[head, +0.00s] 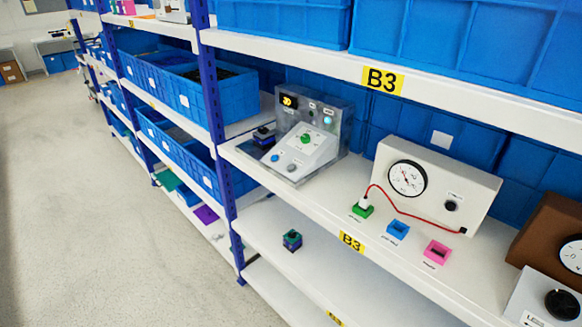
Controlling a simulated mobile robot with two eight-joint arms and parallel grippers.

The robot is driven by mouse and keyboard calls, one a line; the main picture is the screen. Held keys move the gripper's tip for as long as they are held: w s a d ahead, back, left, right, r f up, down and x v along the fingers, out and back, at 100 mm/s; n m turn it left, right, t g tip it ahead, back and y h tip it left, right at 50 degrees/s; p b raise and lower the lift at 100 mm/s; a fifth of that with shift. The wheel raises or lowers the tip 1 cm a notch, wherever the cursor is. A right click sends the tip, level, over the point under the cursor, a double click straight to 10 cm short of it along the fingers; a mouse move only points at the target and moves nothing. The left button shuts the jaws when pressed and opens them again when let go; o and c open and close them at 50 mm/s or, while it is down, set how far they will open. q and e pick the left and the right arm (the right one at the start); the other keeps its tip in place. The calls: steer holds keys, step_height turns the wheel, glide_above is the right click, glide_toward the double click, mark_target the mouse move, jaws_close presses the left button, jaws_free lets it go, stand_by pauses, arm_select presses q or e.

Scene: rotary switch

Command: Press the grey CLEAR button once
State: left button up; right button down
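A grey control unit stands on the upper shelf, near the middle of the head view. Its white sloped console (312,152) carries a green knob or button (306,139), a blue button (276,157) and a grey button (291,168) near the lower edge. The small labels are too blurred to read, so I cannot confirm which one says CLEAR. The grey upright back panel (338,112) has a lit yellow display (289,101) and a few small round parts. Neither of my grippers is in view.
A white gauge box (470,190) with a red cable stands right of the unit, with green, blue (398,229) and pink (437,250) sockets before it. A dark small device (263,137) sits left. A blue upright post (222,165) and the upper shelf (450,90) border the space.

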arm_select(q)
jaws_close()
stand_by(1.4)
